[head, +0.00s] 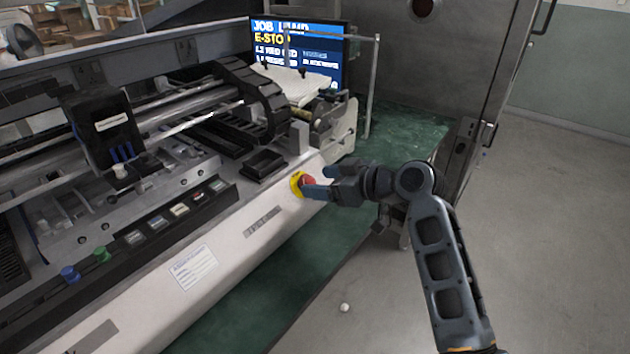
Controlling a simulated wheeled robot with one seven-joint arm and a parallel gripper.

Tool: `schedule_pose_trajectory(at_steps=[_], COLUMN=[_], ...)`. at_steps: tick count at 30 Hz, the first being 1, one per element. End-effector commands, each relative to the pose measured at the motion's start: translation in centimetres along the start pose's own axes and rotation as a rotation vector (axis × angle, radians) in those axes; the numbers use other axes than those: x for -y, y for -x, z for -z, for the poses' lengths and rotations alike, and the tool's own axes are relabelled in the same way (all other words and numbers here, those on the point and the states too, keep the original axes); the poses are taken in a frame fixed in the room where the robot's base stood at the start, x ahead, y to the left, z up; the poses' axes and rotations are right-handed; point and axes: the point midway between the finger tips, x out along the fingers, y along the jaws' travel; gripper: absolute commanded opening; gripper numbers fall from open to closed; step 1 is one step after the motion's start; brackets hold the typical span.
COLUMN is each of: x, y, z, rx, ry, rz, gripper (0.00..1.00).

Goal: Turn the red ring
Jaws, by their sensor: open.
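The red ring (309,181) is a small red knob on a yellow base (296,184), set on the white slanted front of the machine. My gripper (318,182) is open at the red ring, with its fingers pointing left. One finger reaches across the ring's right side and hides part of it. I cannot tell whether the fingers touch the ring.
A screen (297,50) reading "E-STOP" stands behind. A grey cabinet (440,60) is at the back. The floor at right is clear; a small white ball (344,308) lies below.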

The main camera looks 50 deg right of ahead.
Motion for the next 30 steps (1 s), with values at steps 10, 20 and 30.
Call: schedule_pose_trajectory(at_steps=[10, 20, 30], x=[0.0, 0.1, 0.1], y=[-3.0, -3.0, -3.0], z=[0.0, 0.0, 0.0], rx=[0.001, 0.0, 0.0], ry=[-0.001, -0.001, -0.001], rz=[0.0, 0.0, 0.0], gripper=[0.69, 0.6, 0.27])
